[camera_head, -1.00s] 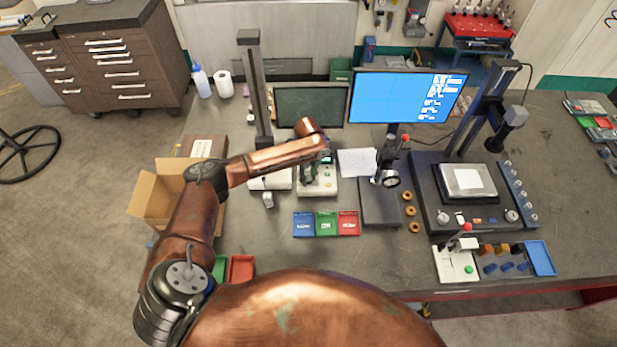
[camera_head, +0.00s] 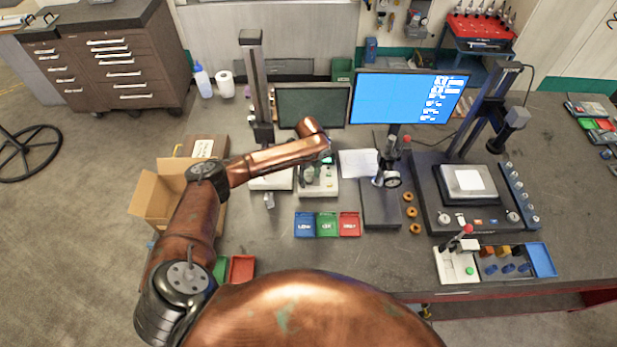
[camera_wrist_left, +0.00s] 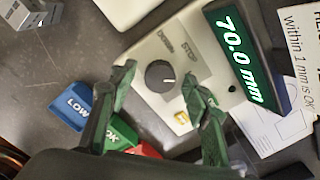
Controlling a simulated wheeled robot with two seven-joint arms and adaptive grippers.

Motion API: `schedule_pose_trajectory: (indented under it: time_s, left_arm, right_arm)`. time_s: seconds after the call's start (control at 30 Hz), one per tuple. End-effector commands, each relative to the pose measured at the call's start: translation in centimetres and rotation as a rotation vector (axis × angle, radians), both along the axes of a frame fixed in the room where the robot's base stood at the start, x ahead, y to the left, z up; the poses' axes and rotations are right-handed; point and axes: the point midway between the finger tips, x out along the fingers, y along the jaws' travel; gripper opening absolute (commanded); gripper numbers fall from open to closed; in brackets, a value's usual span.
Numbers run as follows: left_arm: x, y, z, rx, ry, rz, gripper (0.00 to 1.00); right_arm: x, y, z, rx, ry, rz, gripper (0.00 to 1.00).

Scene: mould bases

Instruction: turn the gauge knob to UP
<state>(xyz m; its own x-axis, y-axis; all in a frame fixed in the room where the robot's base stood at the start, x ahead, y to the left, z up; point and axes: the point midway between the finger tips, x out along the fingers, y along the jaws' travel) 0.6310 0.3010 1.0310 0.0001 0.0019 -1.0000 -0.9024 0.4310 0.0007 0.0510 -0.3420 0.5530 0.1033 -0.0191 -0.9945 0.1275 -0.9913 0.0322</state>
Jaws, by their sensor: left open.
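The black gauge knob (camera_wrist_left: 160,76) sits on a pale control panel (camera_wrist_left: 150,48) in the left wrist view. Its white pointer mark faces right in that view. The labels DOWN and STOP show above it; I cannot see an UP label. A display (camera_wrist_left: 238,58) beside it reads 70.0 mm. My left gripper (camera_wrist_left: 158,79) is open, with one green-black finger on each side of the knob; I cannot tell whether they touch it. In the head view my left gripper (camera_head: 317,170) is over the gauge base (camera_head: 318,188), and the knob is hard to make out. My right gripper is not in view.
Blue, green and red trays (camera_head: 327,224) lie in front of the gauge. A dial gauge stand (camera_head: 382,210) is to its right, beside some brass rings. A paper sheet (camera_head: 358,163) lies behind. An open cardboard box (camera_head: 158,194) is at the left.

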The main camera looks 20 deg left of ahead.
Motion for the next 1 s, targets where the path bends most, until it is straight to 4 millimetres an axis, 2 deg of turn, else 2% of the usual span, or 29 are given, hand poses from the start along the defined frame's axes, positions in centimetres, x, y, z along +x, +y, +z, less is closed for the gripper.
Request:
schedule_pose_trajectory:
  time_s: [0.17,0.6,0.8,1.0]
  left_arm:
    - [0.0,0.1,1.5,-0.001,-0.002,0.000,0.44]
    - [0.0,0.1,10.0,0.001,-0.003,0.001,0.44]
    - [0.0,0.0,11.7,0.001,0.000,0.001,0.44]
    - [0.0,0.0,12.0,0.001,0.000,0.001,0.44]
  right_arm:
    - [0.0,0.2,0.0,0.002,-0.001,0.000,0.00]
    - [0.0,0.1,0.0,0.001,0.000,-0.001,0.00]
    - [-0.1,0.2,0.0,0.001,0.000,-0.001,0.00]
    - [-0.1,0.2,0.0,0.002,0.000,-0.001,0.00]
